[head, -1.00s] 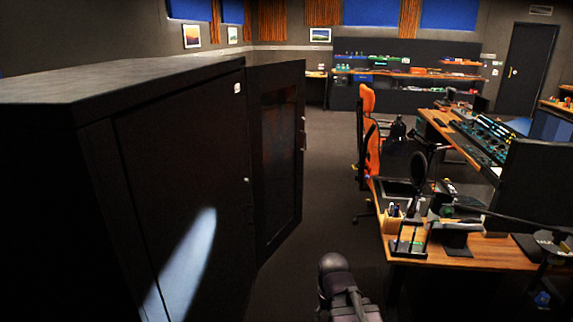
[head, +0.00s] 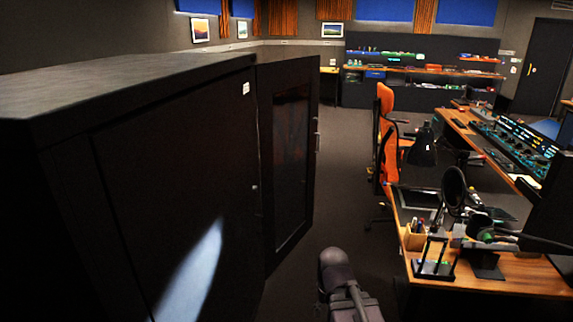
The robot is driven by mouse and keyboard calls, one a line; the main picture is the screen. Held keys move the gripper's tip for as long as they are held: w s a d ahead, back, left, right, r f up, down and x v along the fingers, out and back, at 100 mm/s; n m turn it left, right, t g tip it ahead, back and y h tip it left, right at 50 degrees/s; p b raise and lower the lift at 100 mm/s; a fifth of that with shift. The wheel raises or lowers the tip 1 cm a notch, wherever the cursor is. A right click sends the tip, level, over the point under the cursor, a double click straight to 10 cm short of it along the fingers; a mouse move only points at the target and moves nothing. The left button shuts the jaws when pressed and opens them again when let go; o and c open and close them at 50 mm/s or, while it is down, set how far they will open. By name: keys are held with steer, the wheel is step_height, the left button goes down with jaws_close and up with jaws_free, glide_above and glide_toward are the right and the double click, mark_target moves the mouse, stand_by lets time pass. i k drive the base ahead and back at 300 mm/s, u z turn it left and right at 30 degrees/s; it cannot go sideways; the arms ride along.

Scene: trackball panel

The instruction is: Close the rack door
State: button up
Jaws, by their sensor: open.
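The rack (head: 165,180) is a tall black cabinet filling the left side of the head view, with a pale streak of light on its side panel. The rack door (head: 265,150) stands open beyond the rack's right end, swung out toward the aisle. It has a dark frame around a dark glass pane, and a light metal handle (head: 317,135) on its right edge. The inside of the rack is hidden. Part of my arm shows at the bottom middle, apart from the door in the picture. My gripper cannot be seen.
A wooden desk (head: 500,277) with lamp, microphone and consoles runs along the right. An orange chair (head: 387,135) stands by it. Dark floor (head: 340,190) lies clear between rack and desk. A shelf bench (head: 420,97) stands at the back wall.

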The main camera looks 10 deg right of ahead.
mark_target(288, 174)
steer(key=z, duration=0.05)
steer(key=i, duration=1.75)
steer(key=z, duration=0.35)
steer(key=i, duration=2.4)
steer(key=u, duration=0.2)
